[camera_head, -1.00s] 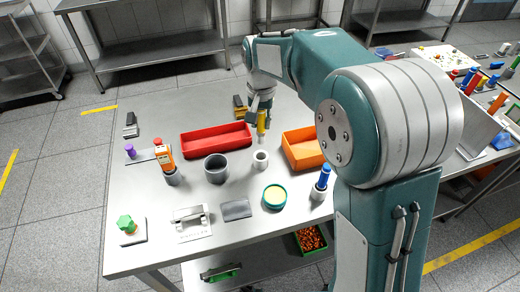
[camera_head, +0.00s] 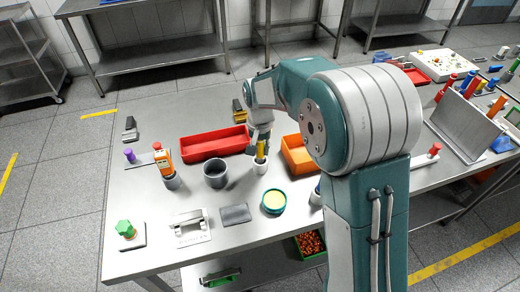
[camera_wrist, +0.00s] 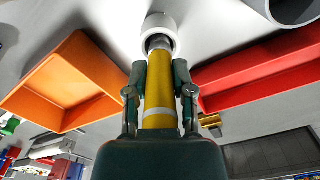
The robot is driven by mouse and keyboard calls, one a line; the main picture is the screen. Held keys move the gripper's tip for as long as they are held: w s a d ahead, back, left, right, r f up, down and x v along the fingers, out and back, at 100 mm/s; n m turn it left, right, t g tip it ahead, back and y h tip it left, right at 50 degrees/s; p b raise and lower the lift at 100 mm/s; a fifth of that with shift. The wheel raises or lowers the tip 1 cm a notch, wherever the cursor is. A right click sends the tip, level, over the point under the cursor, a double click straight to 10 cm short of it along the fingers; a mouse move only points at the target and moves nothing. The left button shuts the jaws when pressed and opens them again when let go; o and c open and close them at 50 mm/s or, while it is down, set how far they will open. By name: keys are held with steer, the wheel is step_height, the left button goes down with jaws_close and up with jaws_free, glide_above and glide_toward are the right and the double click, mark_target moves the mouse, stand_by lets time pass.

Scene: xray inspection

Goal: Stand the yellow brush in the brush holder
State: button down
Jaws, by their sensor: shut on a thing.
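The yellow brush (camera_head: 261,149) is held upright in my gripper (camera_head: 260,142), whose fingers are shut on it. In the wrist view my gripper (camera_wrist: 160,92) grips the yellow brush (camera_wrist: 159,98) from both sides, and its grey lower end points at the white brush holder (camera_wrist: 160,24). The white round brush holder (camera_head: 260,168) stands on the table directly under the brush. The brush's lower end overlaps the holder's mouth; I cannot tell how deep it sits.
A grey cup (camera_head: 215,175) stands left of the holder. A red tray (camera_head: 213,146) lies behind left and an orange tray (camera_head: 297,158) to the right. A teal round dish (camera_head: 273,203) is in front. My arm covers the table's right part.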

steer(key=shift+f, duration=0.3)
steer(key=shift+c, duration=2.4)
jaws_free()
steer(key=r, duration=1)
steer(key=shift+d+r, duration=0.25)
steer(key=shift+r, duration=0.05)
steer(key=s+d+r+n+t, duration=0.1)
steer(key=s+d+r, duration=0.3)
steer(key=s+d, duration=0.15)
steer(key=s+d+r+t, duration=0.2)
steer(key=s+d+r, duration=0.2)
steer(key=s, duration=0.3)
steer(key=s+d+f+t, duration=0.1)
steer(key=s+d, duration=0.1)
steer(key=s, duration=0.4)
steer(key=s+d+n+t, duration=0.1)
steer(key=s+d, duration=0.1)
steer(key=s, duration=0.5)
steer(key=shift+d+f+t, duration=0.25)
steer(key=shift+f+t, duration=0.05)
steer(key=shift+f, duration=0.05)
